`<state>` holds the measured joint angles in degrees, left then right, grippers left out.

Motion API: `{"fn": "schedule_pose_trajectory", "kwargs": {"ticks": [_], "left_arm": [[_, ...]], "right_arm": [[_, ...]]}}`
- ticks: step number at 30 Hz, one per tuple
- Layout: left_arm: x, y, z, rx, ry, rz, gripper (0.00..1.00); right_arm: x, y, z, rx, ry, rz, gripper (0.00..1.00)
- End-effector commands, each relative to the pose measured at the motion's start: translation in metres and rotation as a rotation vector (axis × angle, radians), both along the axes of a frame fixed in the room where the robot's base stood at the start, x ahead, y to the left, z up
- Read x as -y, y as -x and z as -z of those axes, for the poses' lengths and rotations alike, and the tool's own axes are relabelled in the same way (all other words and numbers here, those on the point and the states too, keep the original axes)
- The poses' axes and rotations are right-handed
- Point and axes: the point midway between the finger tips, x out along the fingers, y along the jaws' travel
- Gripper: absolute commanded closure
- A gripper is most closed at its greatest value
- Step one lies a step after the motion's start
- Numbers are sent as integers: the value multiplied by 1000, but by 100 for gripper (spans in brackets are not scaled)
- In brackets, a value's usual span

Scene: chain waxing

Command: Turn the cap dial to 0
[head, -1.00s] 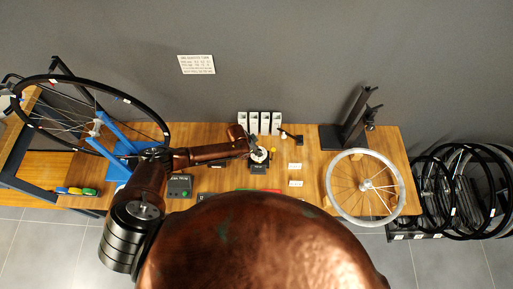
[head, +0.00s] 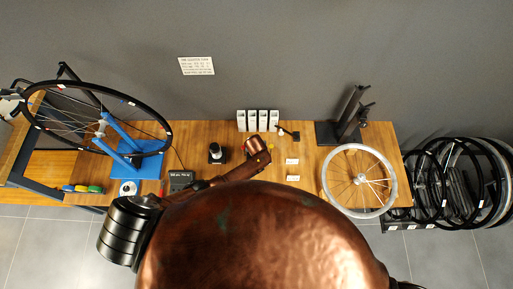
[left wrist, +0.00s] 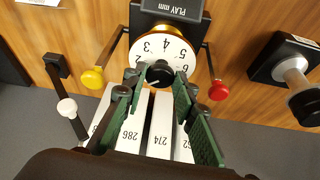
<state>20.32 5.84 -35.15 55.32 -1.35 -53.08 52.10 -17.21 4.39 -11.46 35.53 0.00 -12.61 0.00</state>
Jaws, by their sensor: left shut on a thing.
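In the left wrist view, a white dial (left wrist: 158,42) with a gold rim and black numbers, 3 to 6 clear among them, sits on the black box marked "PLAY mm" (left wrist: 172,9). A black knob (left wrist: 159,73) stands at its centre. My left gripper (left wrist: 158,82), with green pads, is shut on this knob, a fingertip on each side. The fingers and knob cover part of the dial, and I cannot read which number it is set to. In the head view my copper arm hides the dial. My right gripper is not in view.
A yellow-ball lever (left wrist: 93,78) and a red-ball lever (left wrist: 218,90) flank the dial closely. White numbered boxes (left wrist: 160,125) stand just behind. A black stand (head: 217,153), a blue wheel stand (head: 135,165) and a spoked wheel (head: 360,181) share the wooden bench.

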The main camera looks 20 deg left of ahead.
Motion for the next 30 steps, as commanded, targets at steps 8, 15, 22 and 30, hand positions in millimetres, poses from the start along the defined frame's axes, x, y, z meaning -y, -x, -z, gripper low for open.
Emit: {"fn": "schedule_pose_trajectory", "kwargs": {"ticks": [8,15,22,30], "left_arm": [[5,0,3,-2,4,-265,99],[6,-2,4,0,2,-488,99],[6,-4,3,1,1,-674,99],[5,-5,2,1,-1,-821,99]], "right_arm": [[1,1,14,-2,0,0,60],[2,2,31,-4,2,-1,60],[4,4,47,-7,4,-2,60],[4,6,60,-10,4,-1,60]]}}
